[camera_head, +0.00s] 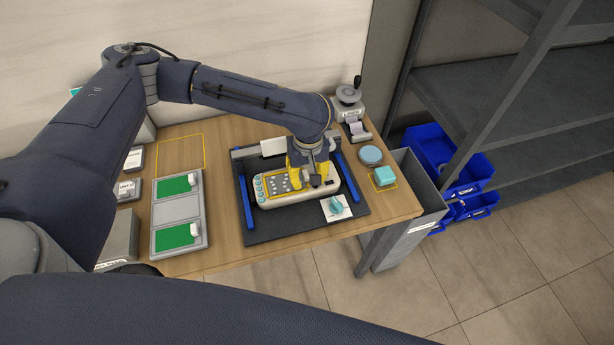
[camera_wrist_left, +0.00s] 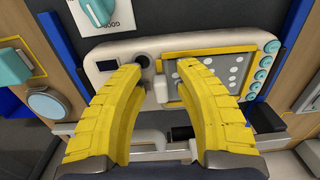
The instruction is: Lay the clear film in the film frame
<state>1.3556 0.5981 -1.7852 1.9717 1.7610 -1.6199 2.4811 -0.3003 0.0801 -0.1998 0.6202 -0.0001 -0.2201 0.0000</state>
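The film frame (camera_wrist_left: 222,55) is a yellow border around a grey, white-dotted area on a white monitor (camera_wrist_left: 118,50) with teal buttons. In the head view the monitor (camera_head: 297,193) sits on a dark mat, and the frame (camera_head: 276,184) is partly hidden by my left gripper (camera_head: 307,183). In the wrist view the left gripper's yellow fingers (camera_wrist_left: 162,68) are apart, with their tips over the monitor beside the frame's edge. I see nothing clearly held between them. I cannot make out the clear film against the dotted area. My right gripper is out of view.
Blue rails (camera_head: 246,202) flank the monitor, and a teal knob on a white card (camera_head: 336,207) lies in front. A two-green-panel tray (camera_head: 179,208) is left. A teal block (camera_head: 384,175) and round disc (camera_head: 371,155) are right. A yellow-outlined square (camera_head: 180,152) is bare.

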